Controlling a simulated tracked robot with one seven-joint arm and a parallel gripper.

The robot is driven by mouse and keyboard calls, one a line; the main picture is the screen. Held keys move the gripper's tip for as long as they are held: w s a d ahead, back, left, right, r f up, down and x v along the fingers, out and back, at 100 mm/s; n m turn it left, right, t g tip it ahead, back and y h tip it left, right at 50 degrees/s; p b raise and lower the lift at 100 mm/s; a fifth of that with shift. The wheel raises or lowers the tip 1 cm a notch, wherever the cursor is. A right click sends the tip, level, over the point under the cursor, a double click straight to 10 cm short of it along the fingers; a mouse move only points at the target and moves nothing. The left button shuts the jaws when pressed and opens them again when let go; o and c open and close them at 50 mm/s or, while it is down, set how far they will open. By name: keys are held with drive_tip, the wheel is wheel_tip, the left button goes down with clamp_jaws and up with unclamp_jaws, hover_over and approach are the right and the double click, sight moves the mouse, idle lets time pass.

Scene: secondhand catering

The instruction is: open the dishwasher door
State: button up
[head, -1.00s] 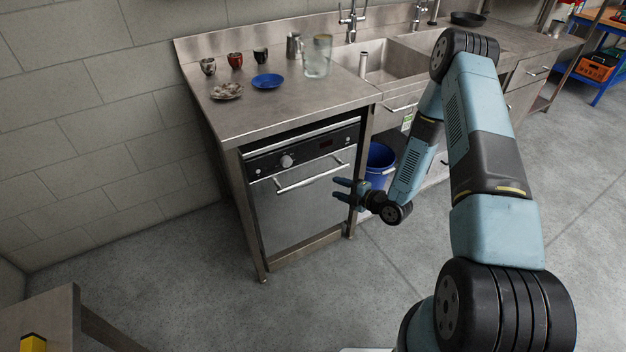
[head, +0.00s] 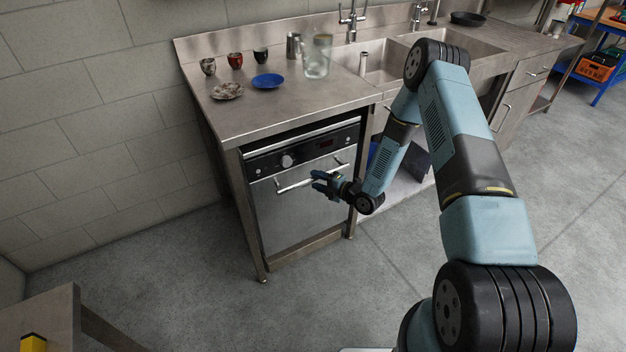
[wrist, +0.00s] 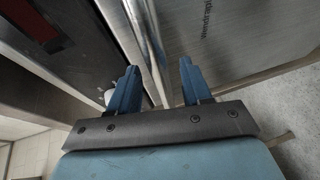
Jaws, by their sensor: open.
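The dishwasher under the counter has a steel front door (head: 290,217), upright and shut. A bar handle (head: 291,186) runs across the door's upper part, below the control panel (head: 300,150) with its knob. My gripper (head: 318,182) is at the right part of the handle, hiding some of it. In the wrist view the open fingers (wrist: 159,70) lie on either side of the handle bar (wrist: 150,40), which passes between them. They do not visibly clamp it. The door surface with lettering (wrist: 215,35) is close beyond the fingers.
The steel counter (head: 310,105) above carries cups, plates and a glass jar (head: 317,58). A counter leg stands right of the dishwasher. The floor (head: 330,290) in front of the door is clear. A table corner (head: 45,310) is at lower left.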

drive_tip(key=shift+x, duration=1.3)
drive_tip(key=shift+f, duration=0.1)
clamp_jaws()
drive_tip(key=shift+s, duration=0.1)
